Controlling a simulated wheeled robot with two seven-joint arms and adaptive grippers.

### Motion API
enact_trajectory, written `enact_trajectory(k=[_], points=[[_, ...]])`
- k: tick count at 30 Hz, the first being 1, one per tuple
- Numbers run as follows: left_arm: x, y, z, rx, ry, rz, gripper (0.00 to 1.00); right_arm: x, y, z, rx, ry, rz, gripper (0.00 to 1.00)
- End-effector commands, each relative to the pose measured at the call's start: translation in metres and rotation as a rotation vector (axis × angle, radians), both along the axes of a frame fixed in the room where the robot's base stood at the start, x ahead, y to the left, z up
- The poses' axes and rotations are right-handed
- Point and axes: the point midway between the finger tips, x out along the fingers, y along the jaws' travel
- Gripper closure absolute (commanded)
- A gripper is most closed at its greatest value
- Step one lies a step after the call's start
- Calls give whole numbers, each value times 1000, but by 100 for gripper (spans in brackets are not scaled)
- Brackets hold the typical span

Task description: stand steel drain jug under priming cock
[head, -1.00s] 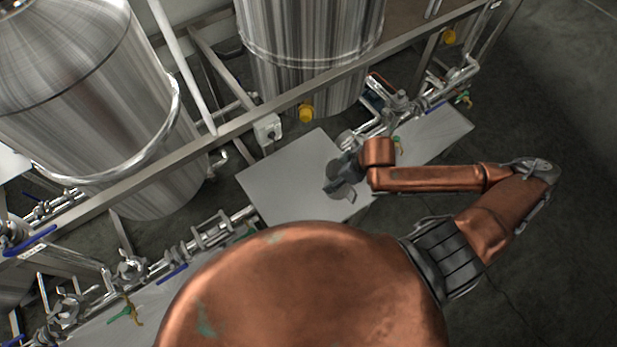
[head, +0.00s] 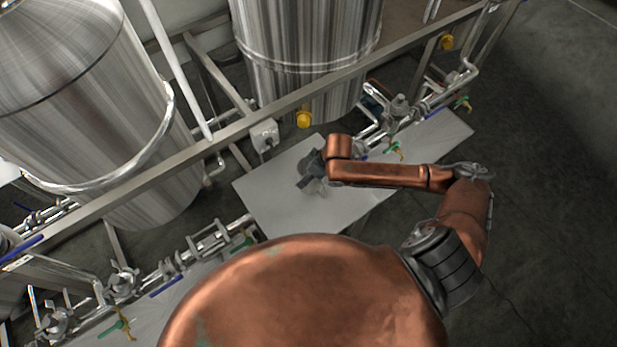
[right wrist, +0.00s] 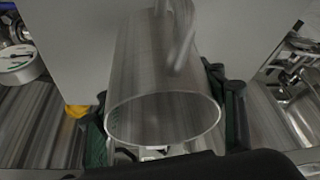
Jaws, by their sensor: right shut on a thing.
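The steel drain jug (right wrist: 150,65) is a brushed-metal cylinder with an open rim toward the camera in the right wrist view. A bent metal handle or pipe shows against its far side. My right gripper (head: 311,181) is shut on the jug, with a dark finger on each side of it. In the head view the gripper is over the pale plate, and the jug is mostly hidden by it. Several small cocks with green handles show, one on the pipework right of my gripper (head: 393,150); I cannot tell which is the priming cock. My left gripper is not in view.
The pale plate (head: 270,205) is bare around my gripper. Steel pipework with valves (head: 400,108) runs along its right. A steel frame rail (head: 225,132) and large steel tanks (head: 305,55) stand behind. A round gauge (right wrist: 20,65) shows in the right wrist view.

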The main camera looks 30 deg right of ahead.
Motion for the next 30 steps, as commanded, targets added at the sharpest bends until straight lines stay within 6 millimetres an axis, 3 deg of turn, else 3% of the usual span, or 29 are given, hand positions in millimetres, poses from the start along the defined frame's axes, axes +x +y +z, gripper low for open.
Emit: enact_trajectory(k=[4, 15, 16, 23, 30], points=[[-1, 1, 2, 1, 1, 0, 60, -2, -1, -22, 0, 4, -2, 64], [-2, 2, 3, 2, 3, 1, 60, -2, 0, -28, 1, 4, -1, 64], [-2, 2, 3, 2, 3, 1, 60, -2, -1, -28, 1, 4, -1, 36], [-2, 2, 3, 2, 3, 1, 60, -2, -1, -28, 0, 4, 0, 20], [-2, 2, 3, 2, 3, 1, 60, -2, -1, -28, 0, 3, -1, 19]])
